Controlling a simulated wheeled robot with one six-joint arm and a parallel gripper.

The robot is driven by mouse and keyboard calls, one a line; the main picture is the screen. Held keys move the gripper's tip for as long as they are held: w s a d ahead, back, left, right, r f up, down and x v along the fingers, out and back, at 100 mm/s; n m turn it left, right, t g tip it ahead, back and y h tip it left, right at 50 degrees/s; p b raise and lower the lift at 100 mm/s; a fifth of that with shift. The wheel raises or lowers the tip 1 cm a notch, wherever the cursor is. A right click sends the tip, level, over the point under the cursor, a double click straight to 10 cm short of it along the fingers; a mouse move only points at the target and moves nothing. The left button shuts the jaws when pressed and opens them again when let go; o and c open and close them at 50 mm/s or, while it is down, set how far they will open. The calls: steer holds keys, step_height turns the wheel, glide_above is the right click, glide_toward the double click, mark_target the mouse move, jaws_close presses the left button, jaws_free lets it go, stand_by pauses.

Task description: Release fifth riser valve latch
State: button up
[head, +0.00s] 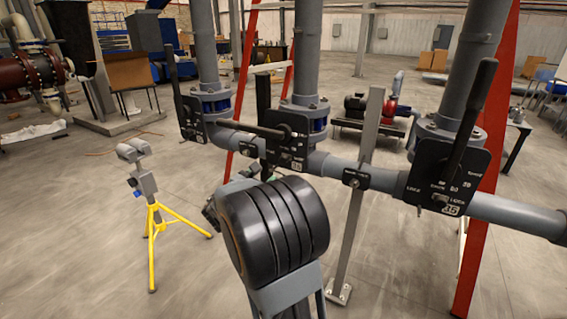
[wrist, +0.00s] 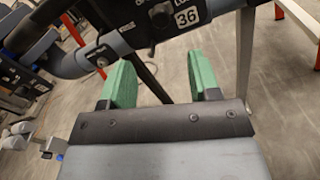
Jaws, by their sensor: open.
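Three valve plates sit on a grey horizontal pipe: a left plate (head: 191,119), a middle plate (head: 289,151) and a right plate (head: 447,187) marked 35. The middle lever (head: 248,129) lies nearly horizontal, pointing left. The left lever (head: 172,80) and right lever (head: 473,112) stand up, tilted. Which is the fifth is not readable. In the wrist view, a plate numbered 36 (wrist: 186,17) shows at the top. My gripper (wrist: 166,87) has two green fingers apart, with nothing held between them, just below that plate. In the head view my arm mostly hides it. The latch cannot be made out.
The grey pipe (head: 515,212) crosses in front, with vertical risers above. A grey post (head: 357,200) and red frame legs (head: 487,180) stand close by. A yellow tripod (head: 152,235) stands at left.

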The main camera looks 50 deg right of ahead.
mark_target(282, 160)
steer(key=p+x, duration=0.1)
steer(key=x, duration=1.1)
steer(key=shift+d, duration=0.4)
steer(key=shift+c, duration=0.4)
